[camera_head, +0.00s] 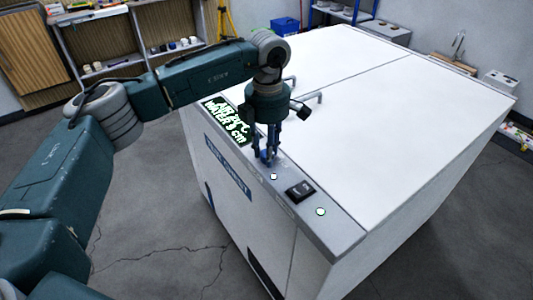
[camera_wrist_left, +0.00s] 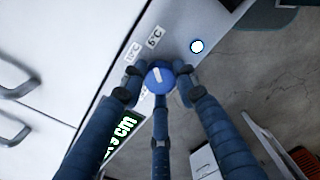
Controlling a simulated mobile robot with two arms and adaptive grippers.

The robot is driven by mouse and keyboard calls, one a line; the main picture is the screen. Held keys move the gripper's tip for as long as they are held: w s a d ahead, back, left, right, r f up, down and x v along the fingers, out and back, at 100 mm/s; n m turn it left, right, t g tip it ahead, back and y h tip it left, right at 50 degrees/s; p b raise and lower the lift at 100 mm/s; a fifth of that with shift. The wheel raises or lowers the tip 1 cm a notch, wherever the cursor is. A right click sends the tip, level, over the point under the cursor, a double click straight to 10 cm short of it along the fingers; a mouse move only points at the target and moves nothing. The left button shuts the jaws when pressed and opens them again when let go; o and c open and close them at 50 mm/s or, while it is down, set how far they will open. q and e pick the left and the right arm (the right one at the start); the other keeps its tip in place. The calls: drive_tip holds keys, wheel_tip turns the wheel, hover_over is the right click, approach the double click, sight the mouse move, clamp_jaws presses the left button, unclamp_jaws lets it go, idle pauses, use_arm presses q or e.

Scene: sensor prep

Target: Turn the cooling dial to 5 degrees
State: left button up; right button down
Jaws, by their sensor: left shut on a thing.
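The cooling dial (camera_wrist_left: 158,77) is a round blue knob with a white pointer line, set in the grey control strip of a large white cabinet. It also shows in the head view (camera_head: 267,156), mostly behind the fingers. My left gripper (camera_head: 266,152) reaches down from above with its fingers around the dial. In the wrist view its fingers (camera_wrist_left: 159,92) close on the dial's rim. A 5°C label (camera_wrist_left: 155,38) sits beside the dial, with another label (camera_wrist_left: 134,52) next to it. Which label the pointer faces is unclear. My right gripper is not in view.
The white cabinet top (camera_head: 390,110) is broad and clear apart from handles (camera_head: 308,98).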

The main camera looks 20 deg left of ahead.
use_arm(q)
drive_tip(key=shift+w+d+r+m, duration=0.15)
drive_tip(key=shift+w+r+m, duration=0.1)
drive_tip(key=shift+m, duration=0.35)
drive_tip(key=o, duration=1.1)
drive_tip(key=shift+d, duration=0.1)
drive_tip(key=shift+o, duration=0.3)
drive_tip(key=shift+s+f, duration=0.1)
drive_tip(key=shift+f, duration=0.05)
wheel_tip(320, 180, up, 12)
